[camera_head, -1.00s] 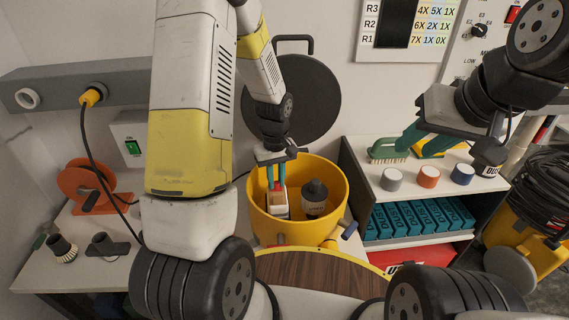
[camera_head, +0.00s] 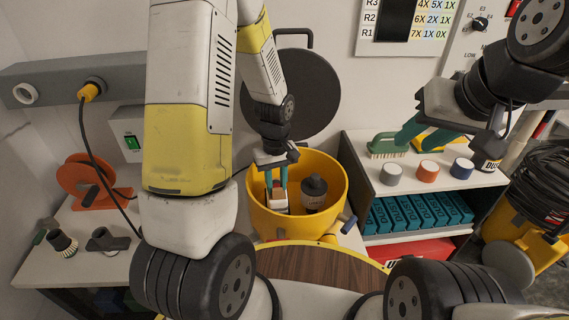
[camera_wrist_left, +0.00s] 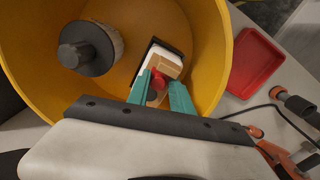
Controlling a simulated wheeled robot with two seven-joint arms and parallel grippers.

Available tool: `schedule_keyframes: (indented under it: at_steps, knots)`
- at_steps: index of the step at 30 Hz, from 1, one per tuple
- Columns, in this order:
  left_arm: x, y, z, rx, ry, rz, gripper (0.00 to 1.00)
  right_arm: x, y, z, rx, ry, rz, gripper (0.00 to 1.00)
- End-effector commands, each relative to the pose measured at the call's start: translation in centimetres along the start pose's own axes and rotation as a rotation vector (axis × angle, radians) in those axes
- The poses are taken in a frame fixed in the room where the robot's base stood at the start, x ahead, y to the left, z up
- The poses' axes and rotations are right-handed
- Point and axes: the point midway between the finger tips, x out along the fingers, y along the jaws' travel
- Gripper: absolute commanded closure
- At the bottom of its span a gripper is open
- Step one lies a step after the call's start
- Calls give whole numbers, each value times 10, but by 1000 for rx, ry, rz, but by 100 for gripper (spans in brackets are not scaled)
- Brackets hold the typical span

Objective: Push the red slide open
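A small red piece (camera_wrist_left: 157,82), which I take for the red slide, sits on a pale box with a tan card face (camera_wrist_left: 168,66) inside the yellow tub (camera_wrist_left: 217,40). In the head view the box (camera_head: 278,204) stands in the tub (camera_head: 336,202), partly hidden by my fingers. My left gripper (camera_wrist_left: 163,88) reaches down into the tub with its teal fingers apart, one on each side of the red piece; contact is unclear. It also shows in the head view (camera_head: 277,178). My right gripper (camera_head: 424,136) hangs over the shelf, fingers apart and apparently empty.
A dark-capped canister (camera_head: 314,192) stands in the tub beside the box. A round dark lid (camera_head: 305,95) is behind it. The shelf unit (camera_head: 360,175) on the right holds a green brush (camera_head: 387,146) and several coloured caps. A red tray (camera_wrist_left: 256,62) lies outside the tub.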

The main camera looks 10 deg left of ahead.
Motion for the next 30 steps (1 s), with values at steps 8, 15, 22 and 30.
schedule_keyframes:
  at_steps: [8, 15, 22, 30]
  knots:
    - [1, 1, 2, 3, -3, 1, 59, 0, 0, 0, 0, 0, 0, 64]
    - [-11, 2, 0, 3, 3, 4, 59, 0, 0, 0, 0, 0, 0, 64]
    - [-51, 1, -1, 1, 4, 5, 59, 0, 0, 0, 0, 0, 0, 64]
    - [-77, 0, 0, 0, 1, 2, 59, 0, 0, 0, 0, 0, 0, 64]
